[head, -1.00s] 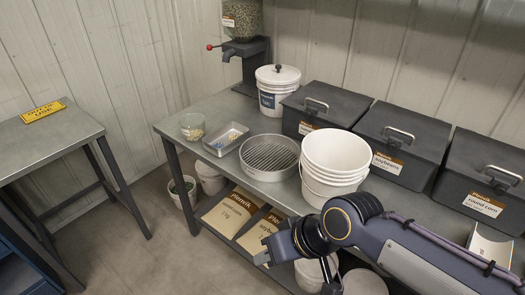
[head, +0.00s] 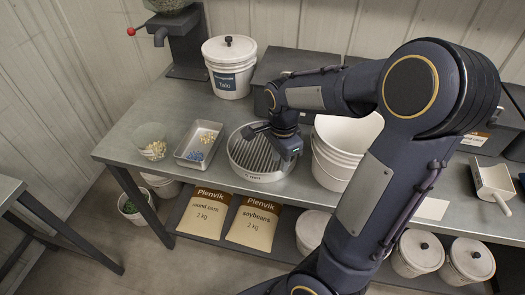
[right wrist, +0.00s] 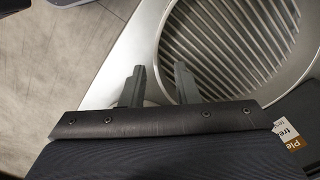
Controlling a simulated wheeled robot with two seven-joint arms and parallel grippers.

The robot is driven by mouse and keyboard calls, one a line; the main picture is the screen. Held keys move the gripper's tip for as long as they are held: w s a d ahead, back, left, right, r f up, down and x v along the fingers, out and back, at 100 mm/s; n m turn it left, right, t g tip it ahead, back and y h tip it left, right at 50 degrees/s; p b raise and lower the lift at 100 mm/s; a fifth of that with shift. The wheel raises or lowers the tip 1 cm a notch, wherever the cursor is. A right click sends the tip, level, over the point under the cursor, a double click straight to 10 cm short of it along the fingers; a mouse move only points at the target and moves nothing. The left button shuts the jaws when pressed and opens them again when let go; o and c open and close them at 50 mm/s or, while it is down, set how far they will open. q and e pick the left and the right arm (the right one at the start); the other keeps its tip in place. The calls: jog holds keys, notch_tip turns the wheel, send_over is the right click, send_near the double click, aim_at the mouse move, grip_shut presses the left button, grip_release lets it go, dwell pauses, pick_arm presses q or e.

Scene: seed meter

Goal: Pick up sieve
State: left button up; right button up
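The sieve (head: 246,161) is a round metal pan with a slotted bottom, lying flat on the grey workbench (head: 135,125). My right gripper (head: 271,144) is over the sieve's right part in the head view and hides some of it. In the right wrist view its two fingers (right wrist: 160,76) are apart with no object seen clamped between them. They point at the near rim of the sieve (right wrist: 235,45); I cannot tell whether the rim lies between them. My left gripper is not in view.
A metal tray with seeds (head: 198,145) and a clear bowl (head: 151,143) stand left of the sieve. White buckets (head: 335,165) stand close on its right. A lidded white bucket (head: 230,70) is behind. A scoop (head: 494,182) lies far right.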

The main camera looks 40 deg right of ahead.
aim_at(267, 177)
notch_tip(267, 177, down, 4)
jog(key=shift+d+f, duration=0.15)
jog(key=shift+f, duration=0.1)
grip_shut()
